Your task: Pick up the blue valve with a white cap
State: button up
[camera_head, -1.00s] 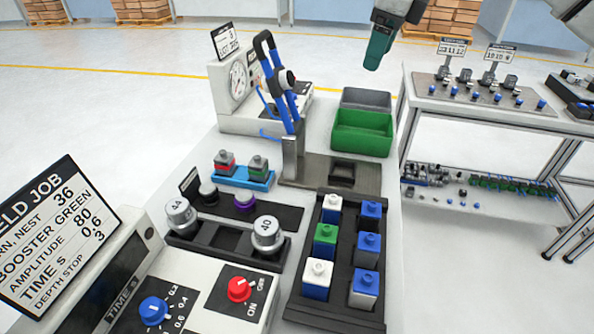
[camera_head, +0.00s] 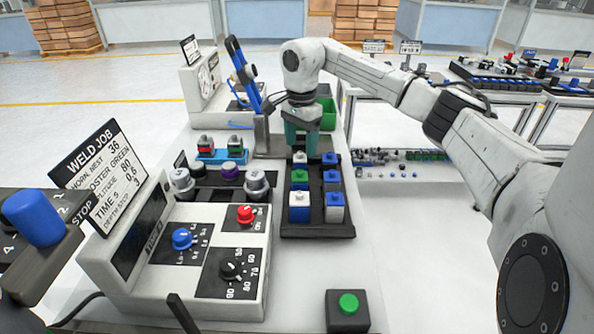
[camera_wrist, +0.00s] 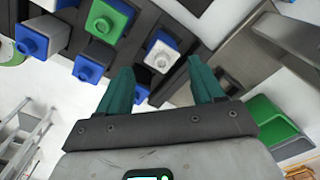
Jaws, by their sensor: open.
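A black tray (camera_head: 317,228) holds several valves in two columns. A blue valve with a white cap (camera_head: 300,157) stands in the back-left slot, and it also shows in the wrist view (camera_wrist: 162,55). Another white-capped blue valve (camera_head: 299,205) stands front left. My gripper (camera_head: 300,144) is at the tray's back end, above the back-left valve. In the wrist view its teal fingers (camera_wrist: 162,85) are apart and empty, with the white cap showing beyond the gap between them. One finger partly hides the back-right blue-capped valve (camera_wrist: 141,92).
A green-capped valve (camera_head: 299,177) and blue-capped valves (camera_head: 333,178) fill nearby slots. A tool holder (camera_head: 263,133) with blue-handled tools stands behind left, and a green bin (camera_head: 327,114) behind right. A control box (camera_head: 215,262) is at front left.

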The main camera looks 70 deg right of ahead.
aim_at(301, 153)
jog(key=shift+f+p, duration=0.35)
jog(key=shift+f, duration=3)
jog(key=shift+c, duration=0.2)
jog(key=c, duration=0.8)
jog(key=shift+d+r, duration=0.1)
